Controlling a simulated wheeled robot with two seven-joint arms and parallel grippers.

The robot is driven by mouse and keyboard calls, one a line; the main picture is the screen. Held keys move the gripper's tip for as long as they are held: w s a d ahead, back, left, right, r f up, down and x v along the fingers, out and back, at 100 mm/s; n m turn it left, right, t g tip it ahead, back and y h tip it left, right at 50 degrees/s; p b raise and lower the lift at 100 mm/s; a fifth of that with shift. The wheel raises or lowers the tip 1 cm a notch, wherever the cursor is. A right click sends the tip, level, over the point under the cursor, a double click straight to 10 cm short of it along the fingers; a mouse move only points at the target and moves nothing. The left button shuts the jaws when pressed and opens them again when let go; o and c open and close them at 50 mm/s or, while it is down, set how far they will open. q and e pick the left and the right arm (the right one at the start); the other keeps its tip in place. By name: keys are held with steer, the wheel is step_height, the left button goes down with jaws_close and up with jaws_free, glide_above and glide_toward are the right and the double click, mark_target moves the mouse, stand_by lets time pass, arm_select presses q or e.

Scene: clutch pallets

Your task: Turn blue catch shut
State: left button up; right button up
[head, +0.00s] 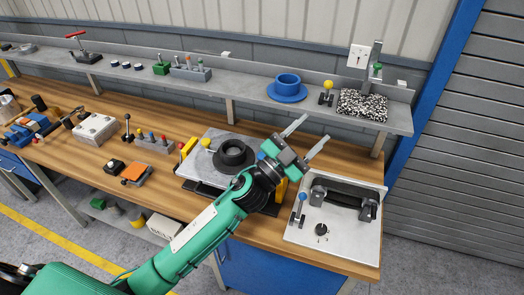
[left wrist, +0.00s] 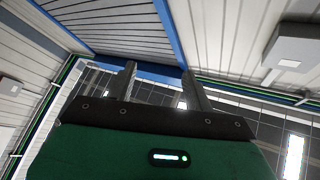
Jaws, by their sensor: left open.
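A small lever with a blue knob (head: 302,196), which looks like the blue catch, stands at the left side of a pale grey plate (head: 290,232) at the bench's right end. Its exact angle is too small to tell. My left gripper (head: 306,137) is open and empty, raised above the bench behind the plate and apart from the catch. In the left wrist view, the two spread fingers (left wrist: 160,85) have nothing between them, only walls and ceiling beyond. My right gripper is in neither view.
The plate also bears a black handle bar (head: 343,195) and a black knob (head: 321,230). Left of it, a black round part (head: 233,154) sits on another plate, partly behind my arm. A grey shelf (head: 240,92) with a blue flanged ring (head: 287,88) runs along the back.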

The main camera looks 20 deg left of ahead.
arm_select(q)
steer(key=s+d+r+m+g+h, duration=0.2)
steer(key=d+m+g+h, duration=0.55)
steer(key=m+g, duration=0.45)
steer(key=m+g+y+p, duration=0.15)
steer(key=g+y, duration=0.55)
steer(key=y, duration=1.4)
glide_above(262, 155)
step_height(262, 155, down, 6)
step_height(262, 155, down, 12)
steer(key=p, duration=0.4)
steer(key=shift+p, duration=0.4)
steer(key=shift+f, duration=0.45)
